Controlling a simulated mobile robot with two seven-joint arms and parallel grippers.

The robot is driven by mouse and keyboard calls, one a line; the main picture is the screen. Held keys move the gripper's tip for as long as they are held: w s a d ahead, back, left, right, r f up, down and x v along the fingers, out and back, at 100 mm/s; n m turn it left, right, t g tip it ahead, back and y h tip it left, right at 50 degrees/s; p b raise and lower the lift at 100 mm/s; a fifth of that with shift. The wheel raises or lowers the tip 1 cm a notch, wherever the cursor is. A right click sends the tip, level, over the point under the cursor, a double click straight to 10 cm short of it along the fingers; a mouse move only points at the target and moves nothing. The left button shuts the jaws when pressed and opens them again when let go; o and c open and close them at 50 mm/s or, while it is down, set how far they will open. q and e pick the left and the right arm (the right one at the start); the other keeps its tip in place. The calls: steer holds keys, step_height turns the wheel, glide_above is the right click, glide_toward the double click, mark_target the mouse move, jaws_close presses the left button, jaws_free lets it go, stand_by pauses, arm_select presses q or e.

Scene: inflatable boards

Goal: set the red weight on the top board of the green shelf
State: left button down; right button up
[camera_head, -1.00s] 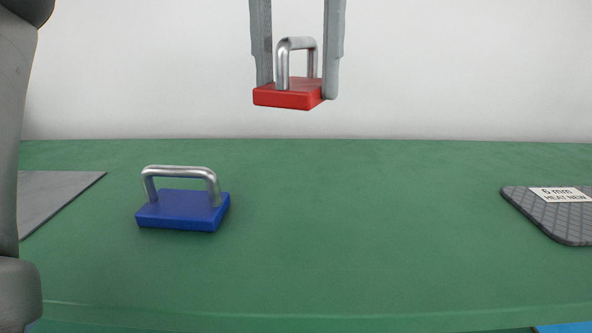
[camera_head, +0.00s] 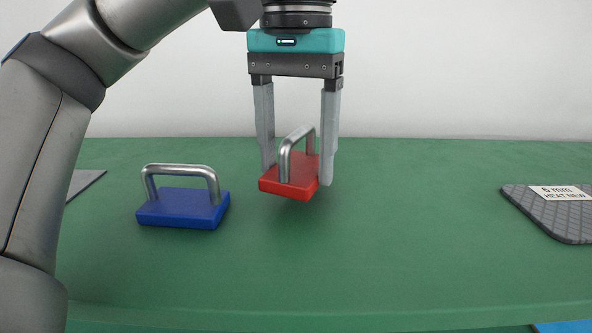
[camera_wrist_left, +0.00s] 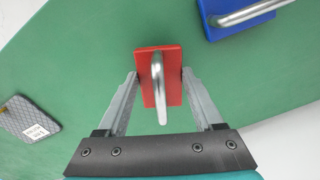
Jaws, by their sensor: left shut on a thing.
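The red weight (camera_head: 290,178), a flat red block with a silver handle, is between the fingers of my left gripper (camera_head: 297,170) in the head view. The gripper is shut on the sides of its block and points down. The weight hangs a little above the green board (camera_head: 400,250), slightly tilted, right of the blue weight. In the left wrist view the red weight (camera_wrist_left: 158,75) also sits between the two fingertips (camera_wrist_left: 158,78). My right gripper is not in view.
A blue weight (camera_head: 182,207) with a silver handle stands on the green board to the left. A grey quilted pad (camera_head: 555,215) with a white label lies at the right. A grey plate (camera_head: 84,182) shows at the far left. The middle and right centre are clear.

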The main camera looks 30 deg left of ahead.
mark_target(296, 131)
arm_select(q)
steer(key=shift+f, duration=1.1)
steer(key=shift+c, duration=0.2)
jaws_free()
steer(key=shift+f, duration=0.15)
steer(key=shift+r, duration=6.1)
